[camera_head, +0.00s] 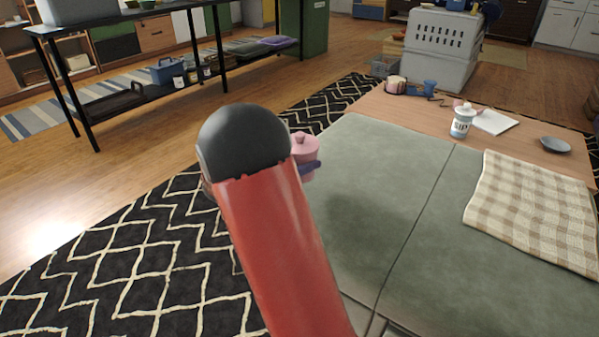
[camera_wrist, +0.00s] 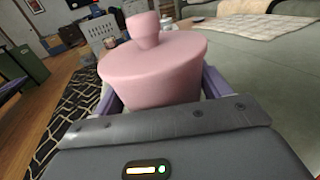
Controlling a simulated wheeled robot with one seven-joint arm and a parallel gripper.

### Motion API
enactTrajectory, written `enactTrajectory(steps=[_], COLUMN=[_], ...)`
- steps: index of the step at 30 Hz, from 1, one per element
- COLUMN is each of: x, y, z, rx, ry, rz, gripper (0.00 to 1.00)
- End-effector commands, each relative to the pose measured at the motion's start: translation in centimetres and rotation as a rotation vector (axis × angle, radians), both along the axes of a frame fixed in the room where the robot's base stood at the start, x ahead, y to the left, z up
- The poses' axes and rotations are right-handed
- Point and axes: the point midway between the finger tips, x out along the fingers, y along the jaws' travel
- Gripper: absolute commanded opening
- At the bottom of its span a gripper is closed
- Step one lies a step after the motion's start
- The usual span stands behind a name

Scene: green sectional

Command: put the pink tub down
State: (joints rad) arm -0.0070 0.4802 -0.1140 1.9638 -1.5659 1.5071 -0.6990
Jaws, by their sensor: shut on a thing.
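The pink tub (camera_wrist: 152,72) has a lid with a knob and fills the middle of the wrist view, between the two fingers of my gripper (camera_wrist: 155,95). My gripper is shut on it. In the head view the tub (camera_head: 304,155) shows just right of my red and black arm, which hides part of it. One blue finger of my gripper (camera_head: 310,167) shows at its side. The tub looks upright, near the left edge of the green sectional; I cannot tell its height above the seat.
The green sectional (camera_head: 400,190) has wide bare cushions and a checked blanket (camera_head: 535,205) at right. Behind it, a wooden table (camera_head: 500,137) bears a white jar (camera_head: 462,121), a paper (camera_head: 493,122), a dark plate (camera_head: 555,145) and cups. A black patterned rug (camera_head: 130,260) lies left.

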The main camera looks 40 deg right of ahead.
Motion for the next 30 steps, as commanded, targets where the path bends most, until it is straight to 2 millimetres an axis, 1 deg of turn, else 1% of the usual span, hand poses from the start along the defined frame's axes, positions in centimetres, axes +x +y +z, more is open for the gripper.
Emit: enactTrajectory(steps=[7,9,15,18,19,23,24,30], x=[0.0,0.0,0.0,0.0,0.0,0.0,0.0,0.0], y=[0.0,0.0,0.0,0.0,0.0,0.0,0.0,0.0], z=[-3.7,-4.0,-3.9,-4.2,-4.1,-4.1,-4.1,-4.1], rx=[0.000,0.000,0.000,0.000,0.000,0.001,0.001,0.001], ry=[0.004,0.001,-0.001,0.000,0.000,0.000,0.000,0.000], rz=[-0.001,0.000,0.000,0.000,0.000,0.000,0.000,0.000], gripper=[0.52,0.52,0.52,0.52,0.78,0.95,0.97,0.97])
